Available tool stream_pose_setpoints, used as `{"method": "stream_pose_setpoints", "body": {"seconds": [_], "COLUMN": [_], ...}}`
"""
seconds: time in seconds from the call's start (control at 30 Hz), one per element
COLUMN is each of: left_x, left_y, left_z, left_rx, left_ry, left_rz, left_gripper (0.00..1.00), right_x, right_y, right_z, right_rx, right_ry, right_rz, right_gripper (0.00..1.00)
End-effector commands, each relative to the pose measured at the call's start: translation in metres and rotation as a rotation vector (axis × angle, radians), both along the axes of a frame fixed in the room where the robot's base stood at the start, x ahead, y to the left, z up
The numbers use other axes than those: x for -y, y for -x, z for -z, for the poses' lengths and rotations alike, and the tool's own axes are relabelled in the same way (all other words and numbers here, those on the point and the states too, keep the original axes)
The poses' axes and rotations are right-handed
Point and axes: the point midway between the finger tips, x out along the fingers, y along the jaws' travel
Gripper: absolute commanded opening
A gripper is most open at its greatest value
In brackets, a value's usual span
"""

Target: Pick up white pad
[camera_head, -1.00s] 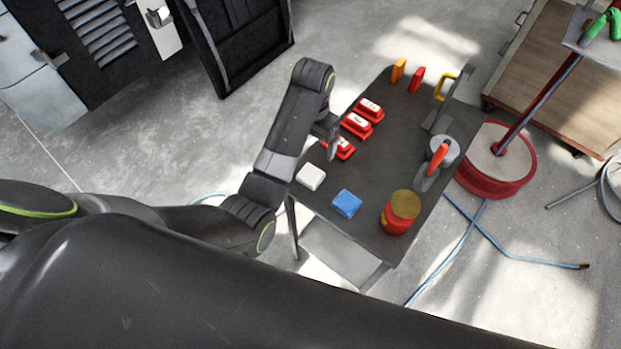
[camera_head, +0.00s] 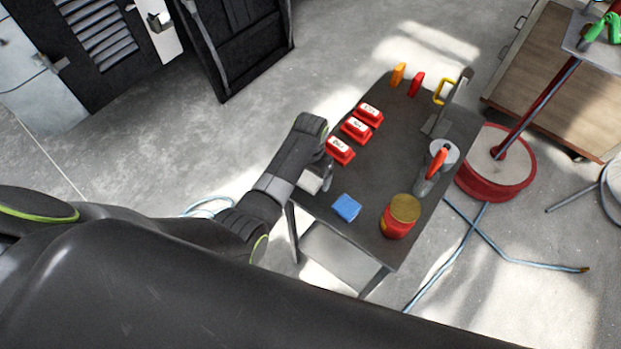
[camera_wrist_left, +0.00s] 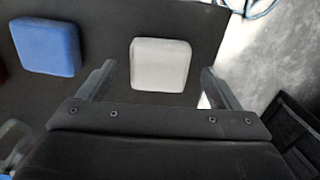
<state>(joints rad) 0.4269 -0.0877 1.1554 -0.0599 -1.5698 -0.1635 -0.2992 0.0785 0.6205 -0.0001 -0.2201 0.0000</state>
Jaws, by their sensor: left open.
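The white pad (camera_wrist_left: 160,64) lies flat on the dark table, near the table's edge. In the head view the white pad (camera_head: 311,182) is partly hidden by my left gripper (camera_head: 325,178), which hangs over it. In the left wrist view my left gripper (camera_wrist_left: 156,80) is open and empty. Its two fingers are apart on either side of the pad's near end, and the pad lies between and ahead of them. I cannot tell whether the fingers touch it. My right gripper does not show.
A blue pad (camera_head: 346,207) lies beside the white one. The table (camera_head: 378,170) also holds several red blocks (camera_head: 340,150), a red can with a yellowish lid (camera_head: 398,215), and a grey tool with a red handle (camera_head: 432,170). A red round base (camera_head: 497,170) stands on the floor at right.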

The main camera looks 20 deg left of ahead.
Motion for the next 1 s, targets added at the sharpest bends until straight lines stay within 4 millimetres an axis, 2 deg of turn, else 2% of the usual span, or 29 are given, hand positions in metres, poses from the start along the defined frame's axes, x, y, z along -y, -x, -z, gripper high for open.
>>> {"method": "stream_pose_setpoints", "body": {"seconds": [0.2, 0.47, 0.83, 1.0], "left_x": [0.0, 0.001, 0.0, 0.001], "left_y": [0.0, 0.0, 0.0, 0.0], "left_z": [0.018, 0.02, 0.019, 0.019], "left_rx": [0.0, 0.001, 0.001, 0.001], "left_ry": [0.001, 0.001, 0.001, 0.001], "left_rz": [0.0, 0.0, 0.0, 0.0], "left_gripper": [0.85, 0.85, 0.38, 0.38], "right_x": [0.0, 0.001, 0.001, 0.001], "right_y": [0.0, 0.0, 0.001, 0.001], "right_z": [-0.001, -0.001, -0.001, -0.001], "right_rx": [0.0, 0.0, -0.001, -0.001], "right_ry": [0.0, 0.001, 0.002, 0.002], "right_rz": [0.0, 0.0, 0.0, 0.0], "right_gripper": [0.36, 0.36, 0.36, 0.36]}}
